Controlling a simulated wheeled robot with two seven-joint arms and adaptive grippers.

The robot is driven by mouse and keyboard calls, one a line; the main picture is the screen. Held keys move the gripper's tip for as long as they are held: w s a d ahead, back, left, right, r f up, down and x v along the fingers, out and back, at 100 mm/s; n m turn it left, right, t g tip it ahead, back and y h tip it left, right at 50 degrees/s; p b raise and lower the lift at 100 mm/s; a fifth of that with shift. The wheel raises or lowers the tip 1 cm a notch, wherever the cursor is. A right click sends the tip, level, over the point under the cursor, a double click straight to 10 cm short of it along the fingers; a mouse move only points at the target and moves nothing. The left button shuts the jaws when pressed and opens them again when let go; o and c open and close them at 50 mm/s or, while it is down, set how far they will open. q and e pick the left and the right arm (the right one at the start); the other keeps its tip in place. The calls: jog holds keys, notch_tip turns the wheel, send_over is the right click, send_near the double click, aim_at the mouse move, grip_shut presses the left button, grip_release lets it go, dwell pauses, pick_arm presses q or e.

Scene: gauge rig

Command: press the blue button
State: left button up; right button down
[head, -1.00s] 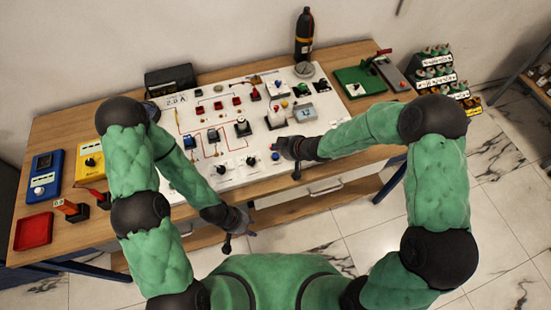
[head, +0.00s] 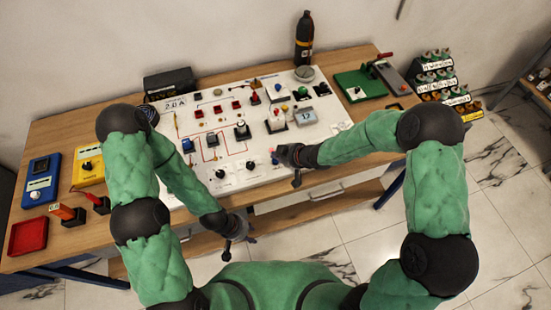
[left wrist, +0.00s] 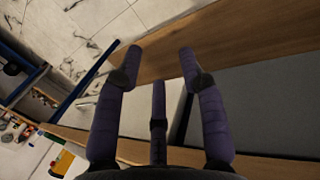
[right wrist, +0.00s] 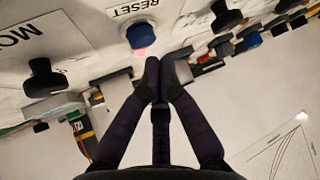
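A round blue button (right wrist: 140,35) under the word RESET shows in the right wrist view. In the head view, a small blue spot (head: 275,159) beside my right gripper looks like the same button. My right gripper (right wrist: 160,64) has its fingertips together and empty, close to the button and just to its lower right; I see no clear contact. In the head view, my right gripper (head: 280,154) is at the white panel's front right. My left gripper (head: 238,243) hangs low in front of the table. Its fingers (left wrist: 160,62) are spread and empty in the left wrist view.
A black knob (right wrist: 44,77) lies left of the button. A red tray (head: 28,237), blue meter (head: 40,180) and yellow meter (head: 87,168) stand at the table's left.

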jog(key=shift+f, duration=0.15)
dwell(0.6)
jog(key=shift+f, duration=0.3)
jog(key=shift+f+b, duration=0.5)
jog(key=shift+b, duration=0.15)
dwell(0.6)
jog(key=shift+r, duration=0.1)
jog(key=shift+r+p, duration=0.85)
jog(key=shift+p, duration=0.05)
notch_tip(320, 180, up, 5)
jog(key=p, duration=0.4)
jog(key=shift+r+p, duration=0.1)
jog(key=shift+p, duration=0.3)
dwell(0.6)
